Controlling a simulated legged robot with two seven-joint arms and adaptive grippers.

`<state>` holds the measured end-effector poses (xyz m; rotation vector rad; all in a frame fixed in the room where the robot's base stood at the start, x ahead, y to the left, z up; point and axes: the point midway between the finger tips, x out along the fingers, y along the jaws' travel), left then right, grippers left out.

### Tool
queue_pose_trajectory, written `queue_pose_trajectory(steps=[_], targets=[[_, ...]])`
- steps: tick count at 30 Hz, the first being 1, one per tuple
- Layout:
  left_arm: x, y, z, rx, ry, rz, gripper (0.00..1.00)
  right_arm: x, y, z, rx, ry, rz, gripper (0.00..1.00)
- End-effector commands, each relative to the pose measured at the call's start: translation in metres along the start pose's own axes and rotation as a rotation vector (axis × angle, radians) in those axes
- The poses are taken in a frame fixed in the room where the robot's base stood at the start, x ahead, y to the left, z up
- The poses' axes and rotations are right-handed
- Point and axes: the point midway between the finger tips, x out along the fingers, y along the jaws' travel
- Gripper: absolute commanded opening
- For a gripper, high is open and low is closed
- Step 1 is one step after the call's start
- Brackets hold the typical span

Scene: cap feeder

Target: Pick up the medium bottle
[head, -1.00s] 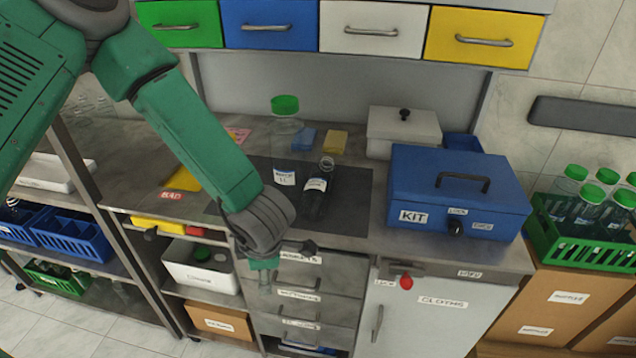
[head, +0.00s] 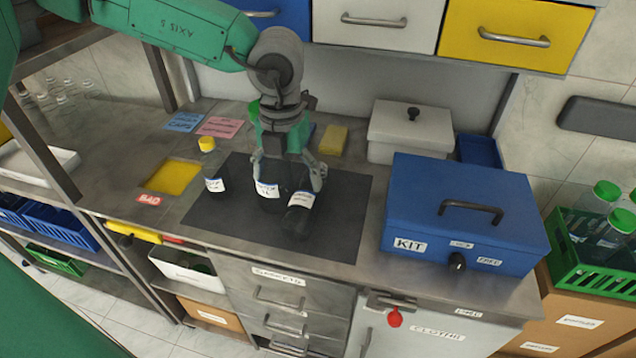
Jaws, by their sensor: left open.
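My left gripper (head: 288,176) comes down from above over the dark mat (head: 345,215), open, its fingers spread at the bottles. I cannot tell whether the fingers touch either bottle. A smaller bottle with a yellow cap (head: 212,165) stands at the mat's left edge. My right gripper is not in view.
A blue kit box (head: 465,225) and a white lidded box (head: 410,130) stand to the right. A yellow sponge (head: 333,139) lies behind the mat. Drawers (head: 375,25) hang above, close to the arm. The mat's front right is clear.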

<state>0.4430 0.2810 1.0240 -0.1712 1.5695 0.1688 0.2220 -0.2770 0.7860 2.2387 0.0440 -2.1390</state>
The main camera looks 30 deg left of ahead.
Motion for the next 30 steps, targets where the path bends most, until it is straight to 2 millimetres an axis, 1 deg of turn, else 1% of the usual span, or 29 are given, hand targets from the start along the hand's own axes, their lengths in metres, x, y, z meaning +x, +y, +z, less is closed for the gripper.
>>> queue_pose_trajectory(steps=[2,5,12,15,22,27,30], targets=[[0.002,-0.001,-0.001,-0.003,0.002,-0.001,0.82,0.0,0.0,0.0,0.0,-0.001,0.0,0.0],[0.014,-0.001,-0.002,-0.004,0.003,-0.001,0.82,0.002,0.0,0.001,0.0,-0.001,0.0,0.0],[0.064,0.001,0.0,-0.003,0.006,-0.003,0.82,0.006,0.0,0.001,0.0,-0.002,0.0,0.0],[0.078,0.001,0.001,-0.003,0.005,-0.002,0.82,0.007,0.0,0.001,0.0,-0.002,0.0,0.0],[0.093,-0.001,-0.001,-0.001,0.003,-0.003,0.82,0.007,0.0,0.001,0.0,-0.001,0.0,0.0],[0.118,-0.009,-0.003,-0.002,0.005,-0.001,0.82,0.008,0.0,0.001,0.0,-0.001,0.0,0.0],[0.131,-0.008,-0.003,-0.002,0.004,-0.001,0.82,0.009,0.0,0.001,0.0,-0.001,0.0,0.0]])
